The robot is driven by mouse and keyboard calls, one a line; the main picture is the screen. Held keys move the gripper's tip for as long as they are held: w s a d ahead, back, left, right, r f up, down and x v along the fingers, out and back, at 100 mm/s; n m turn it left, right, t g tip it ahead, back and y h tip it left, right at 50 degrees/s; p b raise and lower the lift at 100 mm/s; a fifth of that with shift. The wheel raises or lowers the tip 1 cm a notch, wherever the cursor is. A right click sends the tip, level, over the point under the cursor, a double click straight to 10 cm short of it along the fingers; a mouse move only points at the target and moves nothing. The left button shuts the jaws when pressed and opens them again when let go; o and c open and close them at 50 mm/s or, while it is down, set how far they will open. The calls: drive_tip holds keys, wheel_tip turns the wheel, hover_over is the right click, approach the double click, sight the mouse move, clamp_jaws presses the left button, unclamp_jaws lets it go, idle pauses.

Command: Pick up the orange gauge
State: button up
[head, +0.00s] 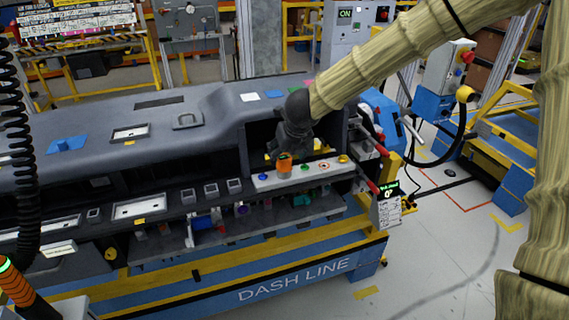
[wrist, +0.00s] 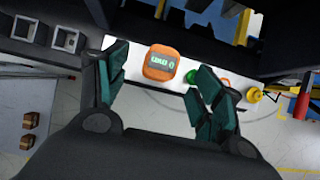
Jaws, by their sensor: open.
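The orange gauge (head: 285,163) stands on a pale strip (head: 262,182) at the front of the dashboard module. In the wrist view the orange gauge (wrist: 161,63) shows a dark face with pale green marks, beyond and between my fingertips. My gripper (wrist: 160,65) is open, with one teal-padded finger on each side and nothing between the pads. In the head view my gripper (head: 285,152) is dark and small, just above and behind the gauge; its fingers are hard to make out there. I cannot tell whether a finger touches the gauge.
Blue, green, red-ringed and yellow buttons sit along the strip, the green button (head: 305,168) close to the gauge's right. The dark dashboard (head: 90,150) rises behind and left. A lower shelf (head: 230,232) holds several small parts. Open floor (head: 440,255) lies to the right.

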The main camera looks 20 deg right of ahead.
sight(285, 157)
drive_tip(key=shift+p+x, duration=0.9)
drive_tip(key=shift+x, duration=1.7)
drive_tip(key=shift+w+d, duration=0.1)
drive_tip(key=shift+d, duration=0.05)
drive_tip(key=c, duration=1.3)
drive_tip(key=shift+o, duration=0.2)
drive_tip(key=shift+r, duration=0.1)
